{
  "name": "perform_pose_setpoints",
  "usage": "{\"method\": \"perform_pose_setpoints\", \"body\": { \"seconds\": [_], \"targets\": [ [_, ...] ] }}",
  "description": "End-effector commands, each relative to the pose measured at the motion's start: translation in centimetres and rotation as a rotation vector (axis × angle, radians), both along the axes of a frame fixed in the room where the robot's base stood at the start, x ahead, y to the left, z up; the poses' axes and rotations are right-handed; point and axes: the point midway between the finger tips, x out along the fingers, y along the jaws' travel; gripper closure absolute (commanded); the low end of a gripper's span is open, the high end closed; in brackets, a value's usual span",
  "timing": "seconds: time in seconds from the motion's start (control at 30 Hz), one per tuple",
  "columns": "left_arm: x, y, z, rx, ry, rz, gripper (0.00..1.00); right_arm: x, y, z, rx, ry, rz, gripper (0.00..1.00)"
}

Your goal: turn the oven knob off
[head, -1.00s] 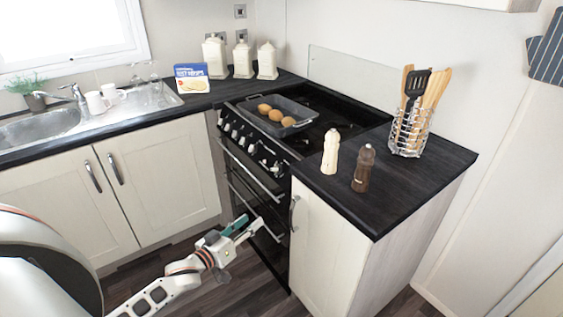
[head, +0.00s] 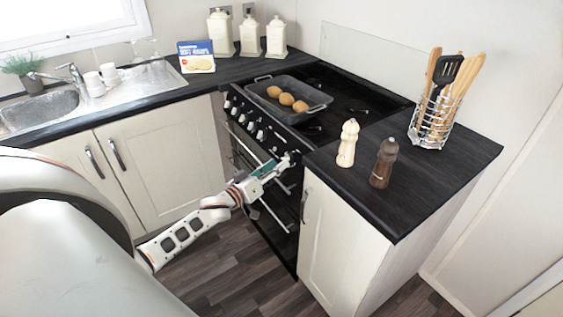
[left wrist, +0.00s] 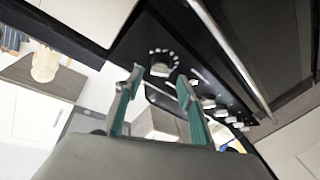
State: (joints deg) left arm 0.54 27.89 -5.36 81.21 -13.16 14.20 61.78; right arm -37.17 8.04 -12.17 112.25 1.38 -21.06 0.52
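The black oven (head: 262,158) has a row of pale knobs (head: 251,126) along its front panel. My left gripper (head: 281,165) is at the right end of this panel, by the counter cabinet. In the left wrist view my left gripper (left wrist: 160,80) is open, its two green-grey fingers apart. A round knob (left wrist: 161,67) with a ring of white marks shows between and just beyond the fingertips. I cannot tell whether the fingers touch it. Several other knobs (left wrist: 209,103) run off to the right. The right gripper is not in view.
A black tray (head: 262,97) with brown round items sits on the hob. Two mills, one cream (head: 348,143) and one brown (head: 383,163), stand on the right counter beside a utensil rack (head: 431,128). Oven door handles (head: 262,205) lie below the gripper. The floor in front is clear.

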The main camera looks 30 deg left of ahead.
Motion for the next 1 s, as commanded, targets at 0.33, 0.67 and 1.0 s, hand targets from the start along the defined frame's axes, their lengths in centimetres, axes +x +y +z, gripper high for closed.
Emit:
{"method": "perform_pose_setpoints", "body": {
  "seconds": [0.33, 0.67, 1.0],
  "targets": [
    [3.0, -0.4, 0.0, 0.001, -0.001, 0.000, 0.61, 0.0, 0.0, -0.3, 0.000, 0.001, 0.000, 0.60],
    [3.1, -0.4, 0.0, 0.001, 0.000, 0.000, 0.76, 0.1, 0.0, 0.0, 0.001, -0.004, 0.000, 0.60],
    [3.1, -0.4, 0.0, 0.009, -0.003, -0.003, 0.99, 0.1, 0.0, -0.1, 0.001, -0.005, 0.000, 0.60]
  ]
}}
